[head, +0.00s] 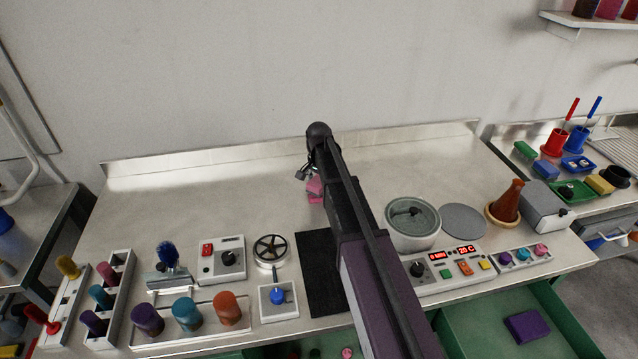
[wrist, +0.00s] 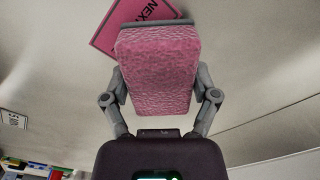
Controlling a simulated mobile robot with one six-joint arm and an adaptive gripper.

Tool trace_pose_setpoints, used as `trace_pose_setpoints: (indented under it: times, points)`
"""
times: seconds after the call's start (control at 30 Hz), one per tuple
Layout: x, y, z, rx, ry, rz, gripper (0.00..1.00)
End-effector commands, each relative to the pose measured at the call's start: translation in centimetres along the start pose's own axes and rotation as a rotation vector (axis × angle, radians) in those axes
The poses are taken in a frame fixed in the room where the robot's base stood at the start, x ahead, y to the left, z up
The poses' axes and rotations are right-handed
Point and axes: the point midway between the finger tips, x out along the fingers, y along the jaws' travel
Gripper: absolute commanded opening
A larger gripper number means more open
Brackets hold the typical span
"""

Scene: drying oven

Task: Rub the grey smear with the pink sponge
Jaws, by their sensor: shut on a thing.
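My gripper (head: 309,175) is shut on the pink sponge (head: 315,186), over the back middle of the steel worktop (head: 230,196). In the wrist view the sponge (wrist: 158,68) is a textured pink block between the two grey fingers of my gripper (wrist: 160,90). A grey strip runs along its far edge. I cannot tell whether the sponge touches the worktop. I cannot make out the grey smear in either view; the sponge or my arm may hide it.
A pink card (wrist: 106,36) with black lettering lies just beyond the sponge. A black mat (head: 319,270), a round grey-green pot (head: 412,238), a grey disc (head: 463,221) and a brown flask (head: 507,203) stand nearer the front. The worktop's back left is clear.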

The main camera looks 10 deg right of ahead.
Motion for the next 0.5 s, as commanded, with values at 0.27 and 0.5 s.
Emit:
trace_pose_setpoints:
  times: [0.27, 0.5]
  points:
    - [-2.4, 0.0, 0.0, 0.0, 0.0, 0.0, 0.39]
    - [-4.1, 0.0, -0.1, 0.0, 0.0, 0.0, 0.39]
